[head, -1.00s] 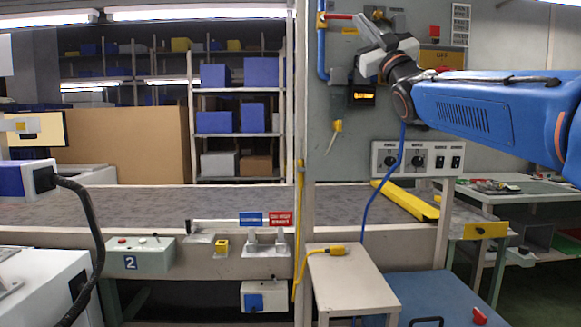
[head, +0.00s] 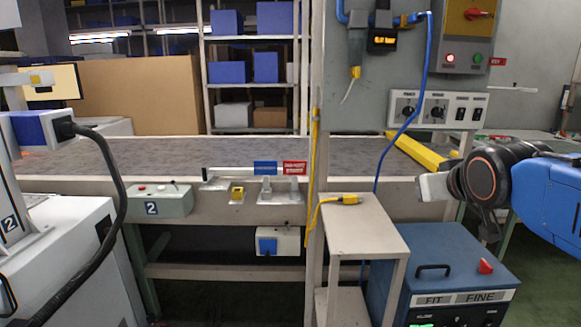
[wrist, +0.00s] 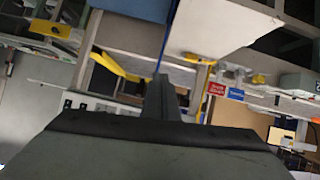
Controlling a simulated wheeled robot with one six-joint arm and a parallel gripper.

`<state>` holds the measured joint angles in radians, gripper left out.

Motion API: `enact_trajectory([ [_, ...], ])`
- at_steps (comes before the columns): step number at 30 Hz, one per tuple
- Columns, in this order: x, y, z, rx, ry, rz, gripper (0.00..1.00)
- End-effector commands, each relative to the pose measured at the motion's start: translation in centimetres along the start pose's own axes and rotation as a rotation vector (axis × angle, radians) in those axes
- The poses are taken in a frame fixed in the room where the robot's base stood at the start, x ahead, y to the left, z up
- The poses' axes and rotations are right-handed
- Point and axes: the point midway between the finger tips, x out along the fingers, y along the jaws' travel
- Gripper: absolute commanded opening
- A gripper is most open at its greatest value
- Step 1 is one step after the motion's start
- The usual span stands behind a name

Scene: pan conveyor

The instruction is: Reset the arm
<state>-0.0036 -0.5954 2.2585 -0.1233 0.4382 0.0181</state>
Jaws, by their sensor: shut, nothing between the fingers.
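My gripper (head: 432,187) is at the right in the head view, at the end of my blue arm. It points left, just below the yellow bar and above the blue cabinet. In the wrist view its dark fingers (wrist: 162,98) reach up from the lower middle, shut together with nothing between them. It touches nothing that I can see.
The blue cabinet (head: 445,277) marked FIT FINE stands below my gripper. A small beige stand (head: 365,236) with a yellow plug is to its left. A grey panel (head: 350,110) with switches and a hanging blue cable is behind. The conveyor (head: 230,160) runs across.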

Motion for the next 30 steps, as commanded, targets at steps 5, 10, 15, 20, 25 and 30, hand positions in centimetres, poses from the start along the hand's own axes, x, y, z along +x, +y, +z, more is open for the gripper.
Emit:
enact_trajectory([
  [5,-1.7,-1.1,11.0,0.032,-0.235,-0.023,0.0],
  [10,-4.1,-2.3,20.3,0.056,-0.441,-0.049,0.0],
  [15,-6.1,-3.2,26.2,0.069,-0.577,-0.07,0.0],
  [20,-6.9,-3.5,28.2,0.073,-0.626,-0.078,0.0],
  [25,-7.0,-3.6,28.3,0.074,-0.628,-0.079,0.0],
  [30,-7.0,-3.6,28.2,0.074,-0.627,-0.079,0.0],
])
